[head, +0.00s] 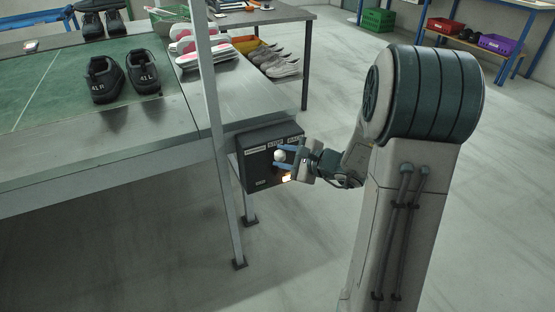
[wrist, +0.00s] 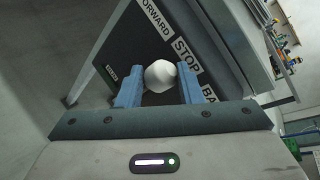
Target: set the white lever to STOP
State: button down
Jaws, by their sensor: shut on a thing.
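The white lever's round knob (wrist: 160,75) sits between the blue fingers of my gripper (wrist: 158,90) in the wrist view. The gripper is shut on it. The dark control box (head: 262,172) carries white labels reading FORWARD (wrist: 155,18), STOP (wrist: 186,55) and the start of BACK (wrist: 211,92). The knob lies beside the STOP label, in the middle of the row, in the wrist view. In the head view the knob (head: 280,156) shows just below the middle label, with my gripper (head: 287,155) reaching in from the right. The lever's shaft is hidden behind the knob.
The box hangs at the end of the metal-edged line table (head: 247,103), next to an upright post (head: 212,90). Black shoes (head: 143,74) stand on the green belt (head: 50,85). Grey shoes (head: 282,67) stand behind. The floor in front is clear.

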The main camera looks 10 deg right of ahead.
jog(key=shift+w+d+r, duration=0.1)
jog(key=shift+d+r, duration=0.05)
jog(key=shift+r, duration=0.05)
jog(key=c, duration=1.3)
grip_release()
jog(key=shift+f, duration=0.1)
jog(key=p+v, duration=0.3)
jog(key=v, duration=1)
jog(key=shift+s+d, duration=0.1)
jog(key=shift+s, duration=0.3)
